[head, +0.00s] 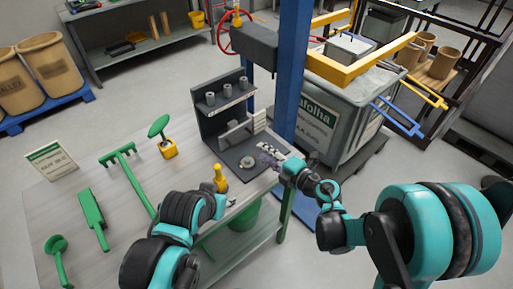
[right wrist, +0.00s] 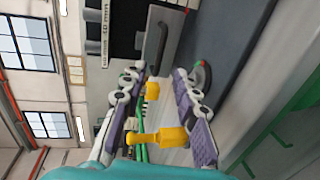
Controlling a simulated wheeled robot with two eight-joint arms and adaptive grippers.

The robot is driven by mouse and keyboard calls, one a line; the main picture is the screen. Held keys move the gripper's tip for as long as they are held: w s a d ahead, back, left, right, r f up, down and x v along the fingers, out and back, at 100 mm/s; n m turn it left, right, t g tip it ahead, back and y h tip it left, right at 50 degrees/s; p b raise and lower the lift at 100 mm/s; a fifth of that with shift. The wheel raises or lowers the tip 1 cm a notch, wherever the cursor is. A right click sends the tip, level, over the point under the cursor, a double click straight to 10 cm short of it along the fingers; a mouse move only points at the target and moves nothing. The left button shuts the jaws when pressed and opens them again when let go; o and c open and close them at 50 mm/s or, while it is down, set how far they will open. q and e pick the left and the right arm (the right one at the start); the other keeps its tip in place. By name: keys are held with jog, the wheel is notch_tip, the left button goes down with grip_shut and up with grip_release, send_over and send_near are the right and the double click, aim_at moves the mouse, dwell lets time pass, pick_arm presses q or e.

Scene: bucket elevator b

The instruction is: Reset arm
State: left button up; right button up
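My right arm comes in from the right in the head view, its gripper (head: 270,156) over the dark base of the grey stand at the table's right end. In the right wrist view the two purple-padded fingers of this gripper (right wrist: 158,78) are spread apart with nothing held between them. Yellow objects show behind the gap. My left arm (head: 185,212) is bent low over the front of the table. Its gripper cannot be made out behind the arm links.
The table (head: 95,180) carries green tools, a yellow block (head: 168,149), a yellow-handled tool (head: 220,178) near my left arm, and the grey stand (head: 224,102) with small cylinders. A blue post (head: 292,70) and a grey bin (head: 330,125) stand close behind my right gripper.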

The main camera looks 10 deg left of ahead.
jog(key=shift+s+d, duration=0.2)
jog(key=shift+d, duration=0.05)
dwell(0.3)
jog(key=w+d+r+m+t+h, duration=0.2)
jog(key=d+r+m+t+h, duration=0.25)
jog(key=d+r+m, duration=0.4)
jog(key=w+d+r+m+t+h, duration=0.2)
jog(key=d+r+m+t+h, duration=0.25)
jog(key=d+r+m, duration=0.4)
jog(key=s+d+f+m+g+h, duration=0.6)
jog(key=s+d+m, duration=0.25)
jog(key=d, duration=0.35)
jog(key=s+a+f+m+g+y, duration=0.2)
jog(key=s+f+g, duration=0.3)
jog(key=s+f, duration=0.5)
jog(key=s+a+m, duration=0.1)
jog(key=s, duration=0.3)
jog(key=shift+g+y, duration=0.3)
jog(key=shift+y, duration=0.1)
